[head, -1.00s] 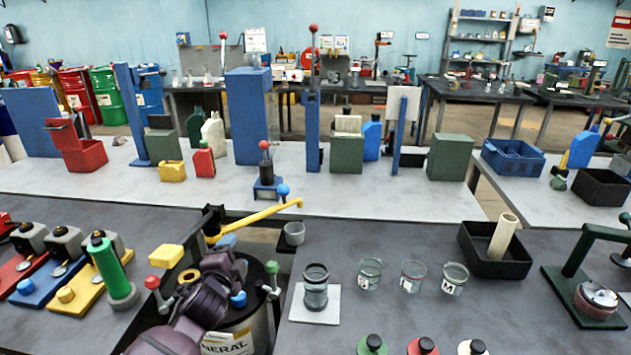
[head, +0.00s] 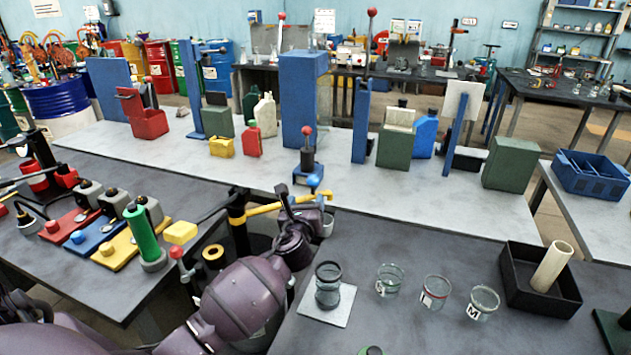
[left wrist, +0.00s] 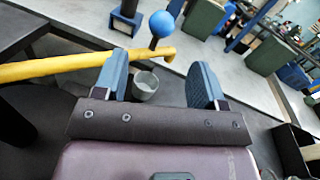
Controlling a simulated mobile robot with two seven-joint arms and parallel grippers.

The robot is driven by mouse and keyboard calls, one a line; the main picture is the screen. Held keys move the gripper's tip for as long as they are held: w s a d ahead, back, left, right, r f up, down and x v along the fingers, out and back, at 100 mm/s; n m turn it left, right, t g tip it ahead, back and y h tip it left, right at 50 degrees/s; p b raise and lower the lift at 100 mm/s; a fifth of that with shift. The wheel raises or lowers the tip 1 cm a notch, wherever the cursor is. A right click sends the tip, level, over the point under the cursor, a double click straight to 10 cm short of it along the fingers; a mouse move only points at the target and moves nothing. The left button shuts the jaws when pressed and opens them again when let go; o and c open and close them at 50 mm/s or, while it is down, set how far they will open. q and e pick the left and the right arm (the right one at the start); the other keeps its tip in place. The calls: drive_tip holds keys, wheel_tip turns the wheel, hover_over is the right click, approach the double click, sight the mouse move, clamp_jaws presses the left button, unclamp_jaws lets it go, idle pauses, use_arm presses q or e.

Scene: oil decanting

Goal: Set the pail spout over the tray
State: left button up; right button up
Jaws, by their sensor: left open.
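The yellow spout arm (head: 262,208) reaches right from a dark post (head: 238,222) over the gap between benches. A blue ball knob (head: 314,180) shows at its outer end. My left gripper (head: 304,198) is at the outer part of the spout. In the left wrist view, its blue fingers (left wrist: 157,62) are open and apart, with the spout (left wrist: 60,65) and knob (left wrist: 162,24) just beyond them. A small grey cup (left wrist: 145,86) shows between the fingers. A black tray (head: 543,299) holds a cream tube. My right gripper is out of view.
Right bench: a dark ribbed jar (head: 327,290) on a white plate and several glass jars (head: 436,290) stand left of the tray. The pale bench behind holds a lever stand (head: 307,165).

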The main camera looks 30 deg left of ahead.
sight(312, 185)
use_arm(q)
drive_tip(key=x, duration=0.8)
drive_tip(key=shift+w, duration=0.25)
drive_tip(key=shift+x, duration=1.05)
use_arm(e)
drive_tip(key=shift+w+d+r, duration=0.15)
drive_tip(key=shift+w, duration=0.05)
use_arm(q)
drive_tip(key=shift+f, duration=0.1)
